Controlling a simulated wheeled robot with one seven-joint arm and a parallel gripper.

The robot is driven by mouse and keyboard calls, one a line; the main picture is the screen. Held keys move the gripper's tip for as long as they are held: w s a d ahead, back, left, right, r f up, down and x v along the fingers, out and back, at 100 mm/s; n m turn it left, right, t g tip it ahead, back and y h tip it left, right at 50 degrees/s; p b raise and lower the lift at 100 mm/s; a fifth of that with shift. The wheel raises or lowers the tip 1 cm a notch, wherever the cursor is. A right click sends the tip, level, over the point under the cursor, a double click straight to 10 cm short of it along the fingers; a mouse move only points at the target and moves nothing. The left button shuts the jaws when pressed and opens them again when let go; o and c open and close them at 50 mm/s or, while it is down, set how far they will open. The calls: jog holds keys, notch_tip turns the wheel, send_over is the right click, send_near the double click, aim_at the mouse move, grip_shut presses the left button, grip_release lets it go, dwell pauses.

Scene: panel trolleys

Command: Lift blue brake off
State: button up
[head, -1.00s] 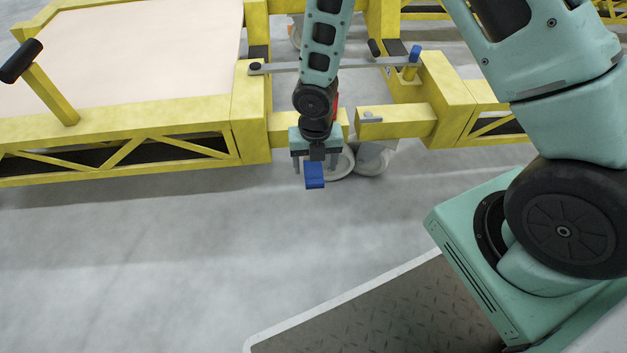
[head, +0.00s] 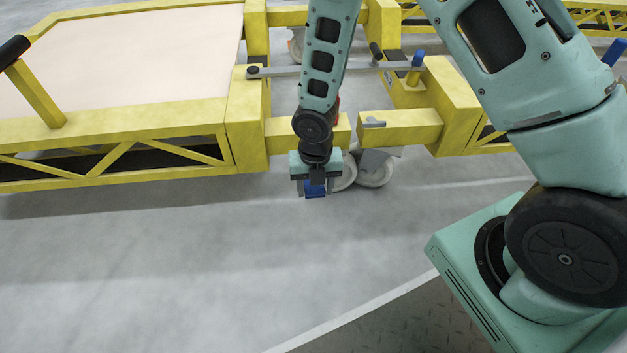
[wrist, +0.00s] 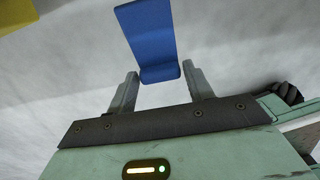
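The blue brake (head: 315,190) is a small blue pedal low at the trolley's end, close to the caster wheels. In the wrist view the blue brake (wrist: 152,42) shows as a wide blue plate with a curled lower edge. My gripper (head: 314,186) hangs over it in the head view. In the wrist view the two fingers of my gripper (wrist: 164,88) are apart, one on each side of the brake's lower edge, with gaps between. The brake's mount is hidden behind my arm in the head view.
Two caster wheels (head: 374,169) stand right of my gripper. The yellow trolley frame (head: 245,125) carries a pale panel (head: 130,60). A grey link bar (head: 330,68) spans to a blue-topped pin (head: 418,58). The grey floor in front is clear.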

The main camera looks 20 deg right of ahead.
jog(key=c, duration=0.6)
jog(key=shift+r+p, duration=0.25)
jog(key=shift+p, duration=0.75)
jog(key=shift+w+d+r+g+y+p, duration=0.1)
jog(key=shift+r+g+y+p, duration=0.2)
jog(key=shift+p, duration=1)
jog(key=shift+w+r+g+h+p, duration=0.15)
jog(key=shift+g+p, duration=0.3)
jog(key=shift+p, duration=0.9)
jog(key=shift+w+d+r+g+y+p, duration=0.15)
jog(key=shift+g+y+p, duration=0.15)
jog(key=shift+p, duration=1)
jog(key=shift+w+r+g+p, duration=0.1)
jog(key=shift+r+g+p, duration=0.4)
jog(key=shift+p, duration=0.4)
jog(key=o, duration=1.1)
jog(key=shift+f, duration=0.25)
jog(key=shift+p+v, duration=6.9)
jog(key=shift+v, duration=1.8)
